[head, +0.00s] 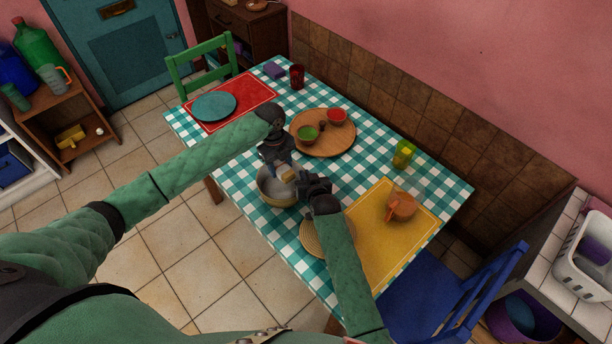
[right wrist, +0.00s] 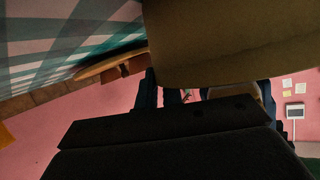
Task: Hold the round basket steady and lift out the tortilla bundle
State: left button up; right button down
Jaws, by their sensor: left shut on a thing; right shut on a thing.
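The round basket (head: 277,199), tan outside with a greyish inside, stands at the table's near edge. The tortilla bundle (head: 287,175), a small pale tan piece, shows at its far right rim, mostly hidden by my grippers. My left gripper (head: 283,164) comes from the far side, shut on the basket's rim. My right gripper (head: 298,183) reaches in from the right and appears shut on the bundle; the contact is partly hidden. In the right wrist view a large brown curved surface, seemingly the basket (right wrist: 235,40), covers part of the dark fingers.
A woven round mat (head: 314,240) and a yellow placemat (head: 375,255) with an orange jug (head: 401,207) lie to the right. A round wooden board (head: 335,148) with a green and a red bowl is behind. A teal plate (head: 214,106) sits on a red placemat at the far left.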

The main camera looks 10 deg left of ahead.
jog(key=shift+s+f, duration=0.15)
jog(key=shift+f, duration=0.2)
jog(key=c, duration=1.6)
grip_release()
jog(key=o, duration=0.9)
jog(key=shift+r, duration=0.2)
jog(key=shift+o, duration=0.2)
jog(key=shift+r, duration=0.1)
jog(key=shift+r, duration=0.15)
